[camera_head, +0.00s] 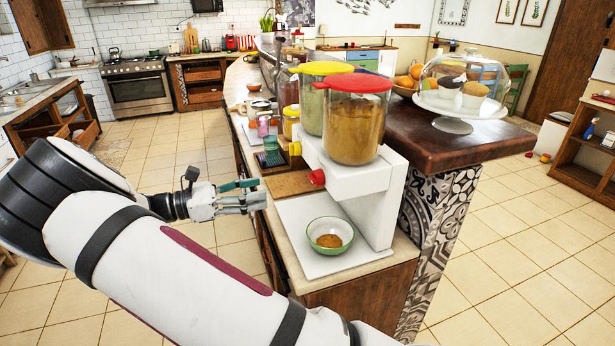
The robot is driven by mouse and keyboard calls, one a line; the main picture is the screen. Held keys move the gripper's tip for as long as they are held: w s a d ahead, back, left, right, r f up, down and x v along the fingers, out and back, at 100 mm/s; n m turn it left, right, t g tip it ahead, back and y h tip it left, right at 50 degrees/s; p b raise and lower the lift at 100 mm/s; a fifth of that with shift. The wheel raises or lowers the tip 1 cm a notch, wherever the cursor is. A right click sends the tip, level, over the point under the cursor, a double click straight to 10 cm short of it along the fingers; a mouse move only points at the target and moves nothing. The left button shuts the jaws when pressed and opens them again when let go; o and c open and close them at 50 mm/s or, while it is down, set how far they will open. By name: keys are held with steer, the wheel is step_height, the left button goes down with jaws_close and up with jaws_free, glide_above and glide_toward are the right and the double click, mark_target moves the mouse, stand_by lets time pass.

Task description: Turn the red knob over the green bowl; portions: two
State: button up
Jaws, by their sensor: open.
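The red knob (317,178) sticks out of the left side of the white dispenser (352,182), under the canister with the red lid (354,83) and brown contents. The green bowl (331,236) stands on a white board (300,222) below the dispenser, with a small brown heap (329,241) in it. A second canister with a yellow lid (321,68) stands behind the red-lidded one. My gripper (262,193) is open, left of the red knob and apart from it, near the counter's left edge. Nothing shows between its fingers.
A brown board (290,185) lies on the counter behind the bowl. Jars, a green cup (271,145) and a yellow-lidded jar (291,122) stand farther back. A glass-domed cake stand (461,102) is on the raised wooden top at right. Open floor lies left of the counter.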

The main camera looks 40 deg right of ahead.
mark_target(316, 178)
steer(key=p+x, duration=0.4)
steer(key=x, duration=0.9)
steer(key=shift+d, duration=0.35)
steer(key=shift+s, duration=0.1)
steer(key=c, duration=1.1)
